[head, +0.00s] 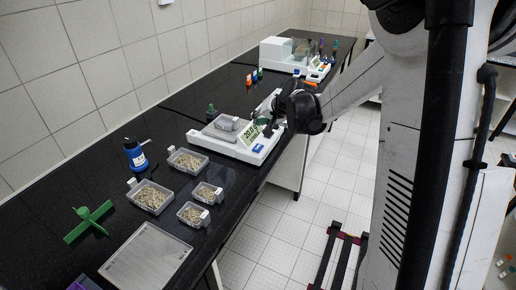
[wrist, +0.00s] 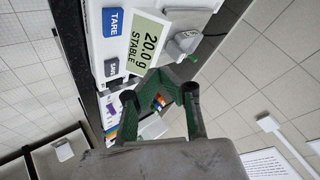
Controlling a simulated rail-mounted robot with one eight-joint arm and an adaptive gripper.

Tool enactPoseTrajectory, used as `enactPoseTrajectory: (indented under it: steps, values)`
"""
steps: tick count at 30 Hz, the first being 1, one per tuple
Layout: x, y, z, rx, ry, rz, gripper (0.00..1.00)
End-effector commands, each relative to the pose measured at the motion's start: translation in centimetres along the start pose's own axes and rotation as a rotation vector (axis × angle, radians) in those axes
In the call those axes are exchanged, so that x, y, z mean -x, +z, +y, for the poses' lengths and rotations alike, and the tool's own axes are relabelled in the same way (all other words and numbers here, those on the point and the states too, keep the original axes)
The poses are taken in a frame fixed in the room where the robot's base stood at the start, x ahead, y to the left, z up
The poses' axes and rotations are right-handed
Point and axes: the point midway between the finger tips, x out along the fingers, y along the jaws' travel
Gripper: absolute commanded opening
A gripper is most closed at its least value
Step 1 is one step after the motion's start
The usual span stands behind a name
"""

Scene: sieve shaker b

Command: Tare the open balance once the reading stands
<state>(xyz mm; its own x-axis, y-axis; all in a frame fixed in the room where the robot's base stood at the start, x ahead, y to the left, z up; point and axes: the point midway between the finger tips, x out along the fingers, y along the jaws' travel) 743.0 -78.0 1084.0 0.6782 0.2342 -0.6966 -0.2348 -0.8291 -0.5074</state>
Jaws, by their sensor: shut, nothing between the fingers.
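The open balance (head: 225,146) is a white, low unit on the black bench, with a labelled clear tray (head: 229,123) on its pan. In the wrist view, its display (wrist: 143,40) reads 20.0 g and STABLE.
A shielded balance (head: 282,54) stands farther back. The bench edge drops to a tiled floor (head: 285,220).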

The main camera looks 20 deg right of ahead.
Motion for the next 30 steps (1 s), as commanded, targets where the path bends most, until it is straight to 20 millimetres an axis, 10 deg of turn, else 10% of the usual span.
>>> enactPoseTrajectory:
  steps: [30]
  values:
    - [-5.8,4.2,4.2,0.000,0.000,0.000,0.00]
